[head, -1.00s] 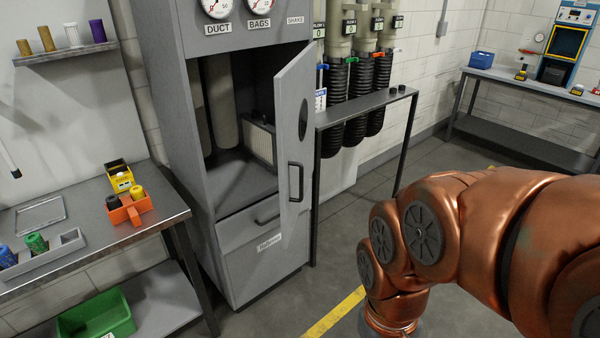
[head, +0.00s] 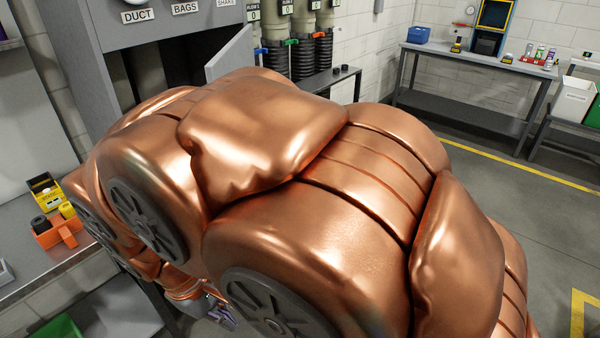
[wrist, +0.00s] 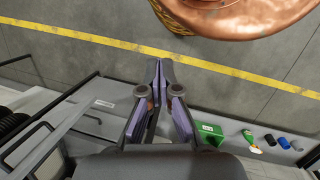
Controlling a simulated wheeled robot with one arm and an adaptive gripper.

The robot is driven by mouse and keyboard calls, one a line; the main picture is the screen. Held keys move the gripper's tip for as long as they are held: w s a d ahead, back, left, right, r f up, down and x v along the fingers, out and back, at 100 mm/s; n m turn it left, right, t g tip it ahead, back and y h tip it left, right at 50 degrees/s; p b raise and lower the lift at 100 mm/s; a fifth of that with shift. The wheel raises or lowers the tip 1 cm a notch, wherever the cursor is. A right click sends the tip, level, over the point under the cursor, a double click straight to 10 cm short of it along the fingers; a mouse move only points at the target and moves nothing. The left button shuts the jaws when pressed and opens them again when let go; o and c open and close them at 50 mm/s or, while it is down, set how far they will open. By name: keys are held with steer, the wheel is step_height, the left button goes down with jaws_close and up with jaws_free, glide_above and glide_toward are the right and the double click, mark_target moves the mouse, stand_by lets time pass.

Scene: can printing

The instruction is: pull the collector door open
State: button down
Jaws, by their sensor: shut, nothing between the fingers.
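The grey collector cabinet (head: 120,38) stands at the upper left of the head view. Its door (head: 231,54) is swung open at the right, with part of the dark interior showing. My copper arm hides the lower door and its handle there. My gripper (head: 222,312) shows small below the arm, beside the workbench. In the wrist view my gripper (wrist: 160,64) is shut and empty, its fingertips over bare floor. A dark bar handle (wrist: 28,143) shows at the lower left, apart from the fingers.
The workbench at the left holds an orange caddy (head: 58,232) and a yellow box (head: 45,192). A narrow metal stand (head: 330,80) is right of the door. A yellow floor line (wrist: 110,42) crosses the wrist view. Open floor lies at the right of the head view.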

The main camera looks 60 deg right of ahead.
steer(key=w+d+f+n+g+h+b, duration=0.25)
steer(key=d+n+h, duration=0.2)
steer(key=d, duration=0.85)
steer(key=w+d+f+n+g+h+b, duration=0.1)
steer(key=w+d+n+g+h+b, duration=0.25)
steer(key=d, duration=0.95)
steer(key=w+d+f+n+g+h+b, duration=0.15)
steer(key=w+d+n+h, duration=0.35)
steer(key=d, duration=0.8)
steer(key=s+d+m+p, duration=0.1)
steer(key=s+d+p, duration=0.2)
steer(key=s+d, duration=0.4)
steer(key=d+t, duration=0.1)
steer(key=d, duration=0.3)
steer(key=shift+s+h, duration=0.15)
steer(key=shift+h, duration=0.15)
steer(key=shift+r, duration=0.1)
